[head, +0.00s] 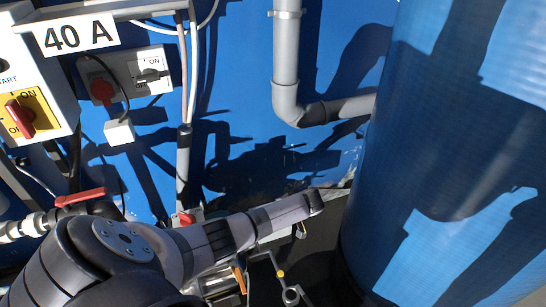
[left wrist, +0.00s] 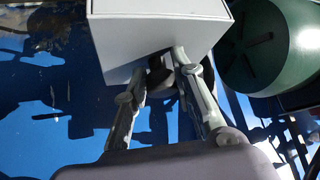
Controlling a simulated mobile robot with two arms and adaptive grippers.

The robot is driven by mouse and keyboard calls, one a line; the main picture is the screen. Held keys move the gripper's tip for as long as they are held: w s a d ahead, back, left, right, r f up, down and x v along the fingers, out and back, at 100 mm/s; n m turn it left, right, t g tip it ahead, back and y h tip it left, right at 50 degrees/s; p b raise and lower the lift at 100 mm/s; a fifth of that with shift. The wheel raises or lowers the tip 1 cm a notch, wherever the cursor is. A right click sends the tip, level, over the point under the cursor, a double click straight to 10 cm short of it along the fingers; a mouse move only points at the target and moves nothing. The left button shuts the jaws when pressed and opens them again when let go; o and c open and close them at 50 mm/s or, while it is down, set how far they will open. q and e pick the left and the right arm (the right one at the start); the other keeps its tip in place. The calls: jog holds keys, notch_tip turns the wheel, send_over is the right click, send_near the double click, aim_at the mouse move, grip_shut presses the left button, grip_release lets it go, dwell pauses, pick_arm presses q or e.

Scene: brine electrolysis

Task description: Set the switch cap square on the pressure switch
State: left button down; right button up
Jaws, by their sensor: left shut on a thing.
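My left gripper (head: 313,202) reaches in from the left in the head view, side-on, low before the blue wall. In the left wrist view its two fingers (left wrist: 162,80) are shut on a dark knob-like piece (left wrist: 160,72). A pale grey box, seemingly the switch cap (left wrist: 140,45), is right at the fingertips. The dark piece touches or adjoins its lower side; the exact join is hidden. The box appears tilted in that view. I cannot pick out the pressure switch with certainty, nor see the cap clearly in the head view. My right gripper is not in view.
A large blue tank (head: 450,150) stands close on the right. A grey pipe (head: 286,60) bends before the blue wall. Switch boxes (head: 150,72) and a small white block (head: 119,132) are at upper left. The left wrist view shows a green rounded body (left wrist: 265,45).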

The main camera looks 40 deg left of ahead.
pick_arm(q)
jog(key=c, duration=1.3)
grip_release()
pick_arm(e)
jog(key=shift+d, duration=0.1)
pick_arm(q)
jog(key=v, duration=1.2)
jog(key=shift+s, duration=0.1)
